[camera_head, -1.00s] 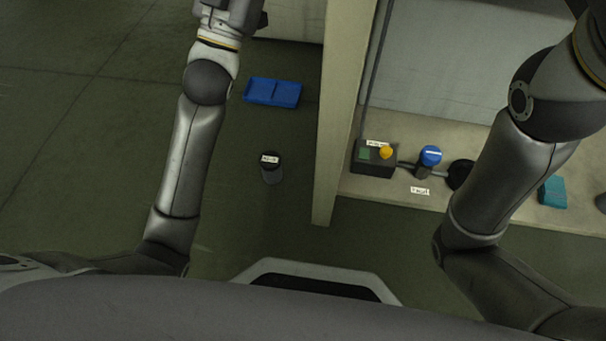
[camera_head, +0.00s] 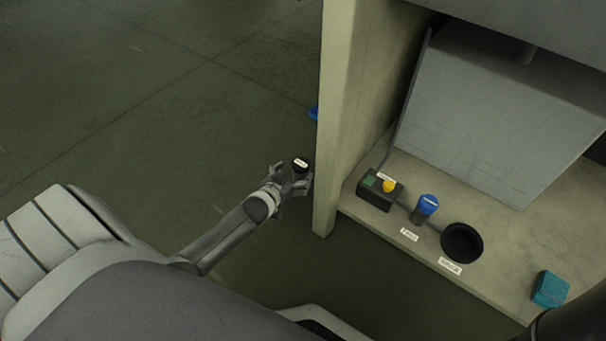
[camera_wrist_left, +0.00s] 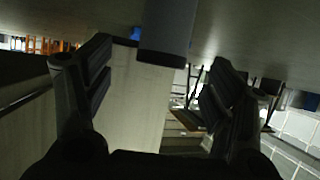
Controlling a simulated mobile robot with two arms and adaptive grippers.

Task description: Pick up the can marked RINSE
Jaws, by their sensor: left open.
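A dark-topped can (camera_head: 301,162) with a small white label stands by the outer side of the pale post; the label is too small to read. My left gripper (camera_head: 293,178) is at this can in the head view, its open fingers spread on either side of the can. In the left wrist view a grey cylinder (camera_wrist_left: 167,28), likely the same can, shows at the top between the open fingers (camera_wrist_left: 160,70). I cannot tell whether they touch it. A blue-topped can (camera_head: 427,206) stands on the bench shelf behind a white label. My right gripper is out of view.
The pale post (camera_head: 334,140) rises close to the right of my left gripper. The shelf (camera_head: 400,255) holds a dark box with a yellow button (camera_head: 381,190), a black round holder (camera_head: 462,243) and a teal block (camera_head: 550,289). Floor left is clear.

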